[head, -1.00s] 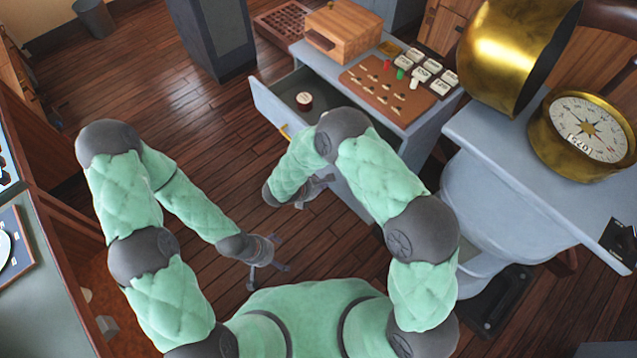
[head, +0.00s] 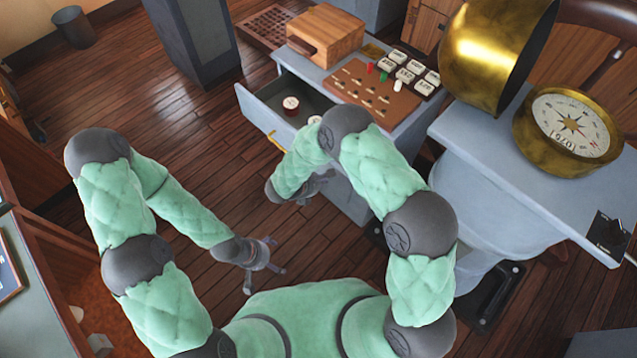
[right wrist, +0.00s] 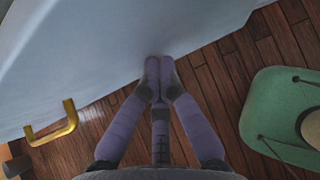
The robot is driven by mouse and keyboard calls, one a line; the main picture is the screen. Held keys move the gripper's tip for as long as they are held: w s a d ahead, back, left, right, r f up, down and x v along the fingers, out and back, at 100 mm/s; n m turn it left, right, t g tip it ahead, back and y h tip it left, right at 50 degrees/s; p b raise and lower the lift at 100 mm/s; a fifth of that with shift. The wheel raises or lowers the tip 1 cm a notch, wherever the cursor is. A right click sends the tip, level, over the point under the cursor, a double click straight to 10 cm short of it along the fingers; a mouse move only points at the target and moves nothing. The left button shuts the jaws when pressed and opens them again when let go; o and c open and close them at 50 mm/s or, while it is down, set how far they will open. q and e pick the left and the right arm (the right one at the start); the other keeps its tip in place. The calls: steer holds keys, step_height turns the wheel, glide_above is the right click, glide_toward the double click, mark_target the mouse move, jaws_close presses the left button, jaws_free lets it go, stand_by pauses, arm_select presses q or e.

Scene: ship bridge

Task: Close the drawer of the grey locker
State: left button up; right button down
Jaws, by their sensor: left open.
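The grey locker (head: 385,128) stands at the upper middle of the head view. Its drawer (head: 262,106) is pulled out, with a yellow handle (head: 277,142) on its front. The handle also shows at lower left in the right wrist view (right wrist: 68,128). My right gripper (right wrist: 159,64) looks shut and empty, its fingertips together at the edge of a grey-blue surface, to the right of the handle; I cannot tell if they touch it. In the head view my right arm partly hides the drawer. My left gripper (head: 264,279) is open and empty over the floor.
Small round-topped items (head: 291,105) lie in the drawer. A wooden box (head: 325,36) and a brown switch panel (head: 372,88) sit on the locker. A grey compass stand (head: 490,155) is to the right. The wooden floor left of the drawer is clear.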

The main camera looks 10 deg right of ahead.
steer(key=w+d+b, duration=0.1)
steer(key=w+d, duration=0.2)
steer(key=d, duration=0.1)
steer(key=w+d+b, duration=0.2)
steer(key=w+d, duration=0.2)
steer(key=d, duration=0.1)
steer(key=w+d+b, duration=0.2)
steer(key=w+d, duration=0.1)
steer(key=d, duration=0.2)
steer(key=shift+w+d, duration=0.2)
steer(key=shift+d, duration=0.05)
steer(key=shift+w+d+b, duration=0.45)
steer(key=shift+w+d, duration=0.05)
steer(key=shift+d, duration=0.15)
arm_select(q)
step_height(320, 180, down, 6)
steer(key=shift+f, duration=0.1)
arm_select(e)
steer(key=shift+r, duration=0.1)
